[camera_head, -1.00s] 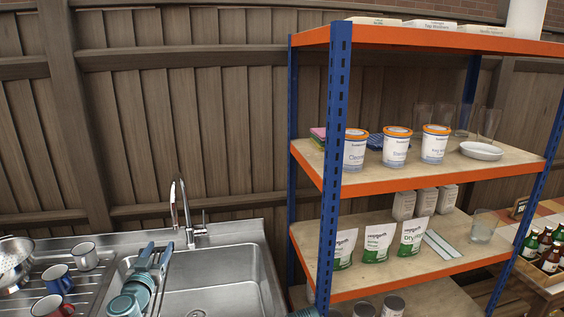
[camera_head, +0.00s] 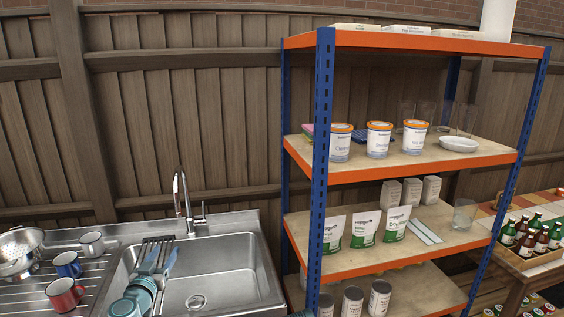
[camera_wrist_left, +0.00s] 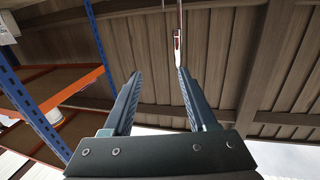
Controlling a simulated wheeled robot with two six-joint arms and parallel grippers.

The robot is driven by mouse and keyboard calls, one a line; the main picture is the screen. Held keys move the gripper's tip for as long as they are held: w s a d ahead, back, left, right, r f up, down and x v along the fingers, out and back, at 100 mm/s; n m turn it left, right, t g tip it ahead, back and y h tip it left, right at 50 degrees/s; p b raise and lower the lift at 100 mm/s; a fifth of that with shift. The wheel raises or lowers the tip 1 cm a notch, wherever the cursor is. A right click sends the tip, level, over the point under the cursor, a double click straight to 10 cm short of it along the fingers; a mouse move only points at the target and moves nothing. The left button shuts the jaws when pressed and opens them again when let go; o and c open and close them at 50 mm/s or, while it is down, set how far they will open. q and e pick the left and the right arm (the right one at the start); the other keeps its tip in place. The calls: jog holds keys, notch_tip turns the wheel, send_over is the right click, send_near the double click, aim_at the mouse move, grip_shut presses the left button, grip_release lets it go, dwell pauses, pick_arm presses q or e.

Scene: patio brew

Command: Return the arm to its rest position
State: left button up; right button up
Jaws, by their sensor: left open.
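My left gripper (camera_head: 158,257) shows in the head view over the left side of the sink (camera_head: 225,280), in front of the faucet (camera_head: 183,200). Its two blue-grey fingers point away from me, toward the fence. In the left wrist view, the same gripper (camera_wrist_left: 158,75) has its fingers apart with nothing between them. The faucet (camera_wrist_left: 178,40) shows beyond the right fingertip there. A teal sliver at the bottom edge of the head view is too small to identify. My right gripper does not clearly show.
A blue-and-orange shelf (camera_head: 400,172) with tubs, glasses and packets stands right of the sink. Mugs, such as the red mug (camera_head: 65,292), and a colander (camera_head: 18,250) sit on the drainboard at left. A bottle crate (camera_head: 535,262) stands far right.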

pick_arm(q)
jog(key=s+d+f+m+g+h, duration=0.2)
jog(key=d+f+g, duration=0.15)
jog(key=d, duration=0.55)
jog(key=s+d+f+m+g+h, duration=0.2)
jog(key=d+f+g+h, duration=0.15)
jog(key=d, duration=0.45)
jog(key=s+d+f+m+g+h, duration=0.25)
jog(key=d+f, duration=0.25)
jog(key=d, duration=0.4)
jog(key=s+d+f+g+y, duration=0.35)
jog(key=s+f+g, duration=0.2)
jog(key=s, duration=0.25)
jog(key=s+a+f+n+g+y, duration=0.1)
jog(key=s+f+y, duration=0.1)
jog(key=s+y, duration=0.1)
jog(key=s+a+f+n+g+y, duration=0.1)
jog(key=s+g+y, duration=0.1)
jog(key=s, duration=0.4)
jog(key=shift+a+f+n+y, duration=0.35)
jog(key=shift+y, duration=0.1)
jog(key=shift+s, duration=0.1)
